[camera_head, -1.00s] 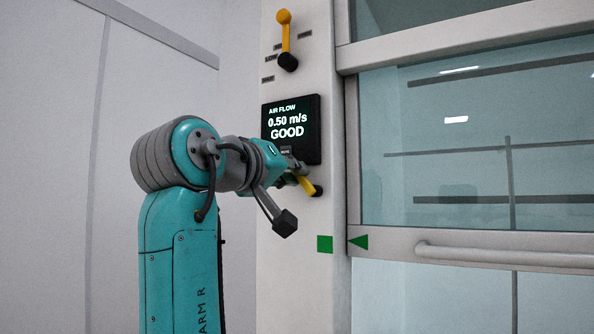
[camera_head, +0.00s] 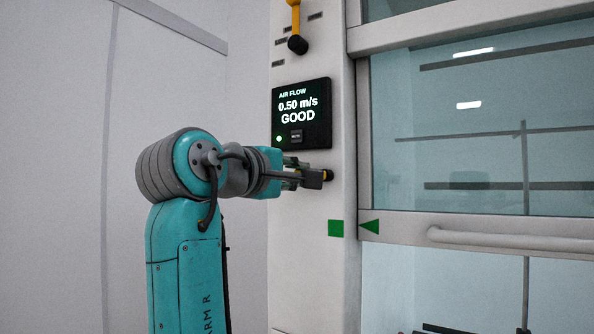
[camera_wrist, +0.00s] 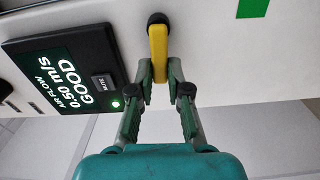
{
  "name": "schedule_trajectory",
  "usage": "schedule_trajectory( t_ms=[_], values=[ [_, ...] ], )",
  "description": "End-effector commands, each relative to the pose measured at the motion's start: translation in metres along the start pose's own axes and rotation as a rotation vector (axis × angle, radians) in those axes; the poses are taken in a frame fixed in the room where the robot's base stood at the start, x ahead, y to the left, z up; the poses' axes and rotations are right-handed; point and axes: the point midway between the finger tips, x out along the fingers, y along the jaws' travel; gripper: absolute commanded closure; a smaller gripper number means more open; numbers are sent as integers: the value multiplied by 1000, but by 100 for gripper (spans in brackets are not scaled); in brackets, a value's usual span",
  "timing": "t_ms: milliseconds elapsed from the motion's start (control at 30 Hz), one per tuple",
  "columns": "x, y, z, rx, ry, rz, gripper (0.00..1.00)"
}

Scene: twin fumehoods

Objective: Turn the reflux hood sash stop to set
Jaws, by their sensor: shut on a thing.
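The sash stop is a yellow lever (camera_wrist: 158,50) on a black round hub (camera_head: 328,175), on the hood's pale post below the air flow display. In the wrist view the lever runs from the hub toward my gripper (camera_wrist: 160,76), and its free end is between the two fingertips. My gripper, also in the head view (camera_head: 312,178), is shut on the lever. In the head view the fingers hide most of the lever, leaving only a little yellow beside the hub. A green square (camera_head: 335,228) on the post and a green triangle (camera_head: 370,226) on the sash sit side by side.
The display (camera_head: 302,114) reads 0.50 m/s GOOD, with a green light lit, just above my gripper. Another yellow lever (camera_head: 296,25) with a black knob is higher on the post. The glass sash (camera_head: 470,130) with its bar handle (camera_head: 510,240) is at the right.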

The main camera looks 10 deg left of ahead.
Motion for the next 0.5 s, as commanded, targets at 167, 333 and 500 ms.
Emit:
schedule_trajectory(
  t_ms=[167, 333, 500],
  values=[
    [0, -3, -1, -53, 2, -1, 100],
    [0, -4, -1, -75, 2, -1, 100],
    [0, -4, -1, -80, 2, -2, 100]
  ],
)
